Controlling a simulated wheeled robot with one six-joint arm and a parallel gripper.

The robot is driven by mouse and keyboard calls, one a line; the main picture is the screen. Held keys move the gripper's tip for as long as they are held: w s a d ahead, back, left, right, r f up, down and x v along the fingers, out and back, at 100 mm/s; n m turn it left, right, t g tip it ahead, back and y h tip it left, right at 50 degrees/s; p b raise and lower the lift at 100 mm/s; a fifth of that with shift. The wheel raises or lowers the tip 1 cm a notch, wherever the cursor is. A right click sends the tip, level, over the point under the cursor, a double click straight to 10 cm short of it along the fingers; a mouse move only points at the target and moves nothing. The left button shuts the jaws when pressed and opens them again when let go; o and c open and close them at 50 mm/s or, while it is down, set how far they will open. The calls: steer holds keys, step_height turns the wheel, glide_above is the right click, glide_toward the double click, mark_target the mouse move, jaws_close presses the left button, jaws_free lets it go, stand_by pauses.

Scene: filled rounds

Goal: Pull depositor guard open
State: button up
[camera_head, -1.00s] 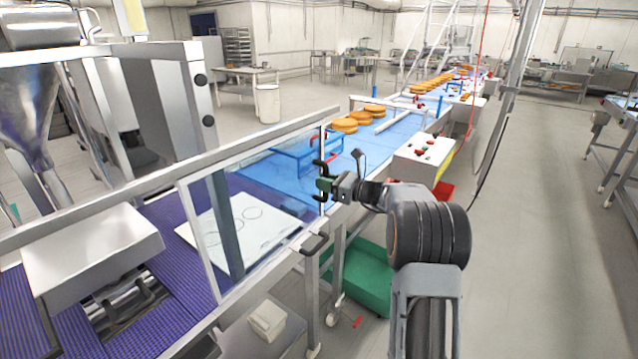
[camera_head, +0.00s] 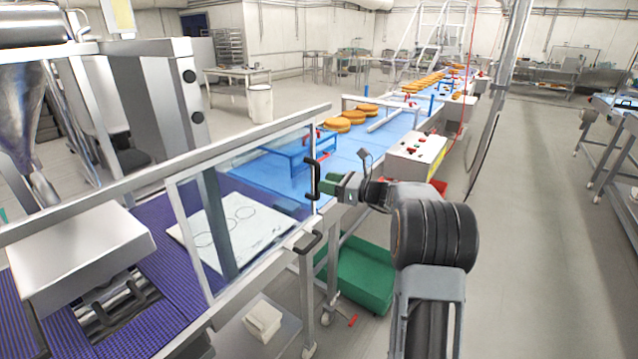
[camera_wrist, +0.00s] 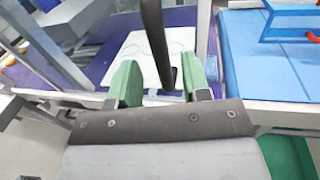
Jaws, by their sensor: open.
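The depositor guard is a clear panel in a pale metal frame (camera_head: 190,240), standing along the near side of the depositor's belt. Its upright black handle (camera_head: 313,180) is at the panel's right end. My gripper (camera_head: 326,184) is at this handle. In the wrist view the black handle bar (camera_wrist: 157,40) runs down between the two green fingers of my gripper (camera_wrist: 160,82). The fingers are apart, with a gap beside the bar's lower end. Whether either finger touches the bar cannot be told.
A second black handle (camera_head: 309,242) sits lower on the machine's front. A blue conveyor (camera_head: 350,145) carries orange rounds (camera_head: 338,125) beyond the guard. A control box (camera_head: 415,155) stands right of my gripper. A green bin (camera_head: 360,272) is below. The floor at the right is open.

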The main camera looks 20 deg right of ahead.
steer(key=b+v, duration=0.1)
steer(key=v, duration=0.8)
steer(key=shift+s+d, duration=0.25)
steer(key=shift+s, duration=0.05)
steer(key=s+a+f+n+g+h, duration=0.5)
steer(key=s+f+n+g, duration=0.3)
steer(key=f, duration=0.4)
steer(key=s+a+r+n+h, duration=0.1)
steer(key=s+a+n+h, duration=0.3)
steer(key=s+a+n, duration=0.2)
steer(key=s+a+r+n+h, duration=0.1)
steer(key=s+a+n+h, duration=0.3)
steer(key=s+n, duration=0.6)
steer(key=a+n, duration=0.2)
steer(key=shift+s+a+n, duration=0.15)
steer(key=shift+s+n, duration=0.1)
steer(key=shift+n, duration=0.15)
steer(key=shift+r, duration=0.1)
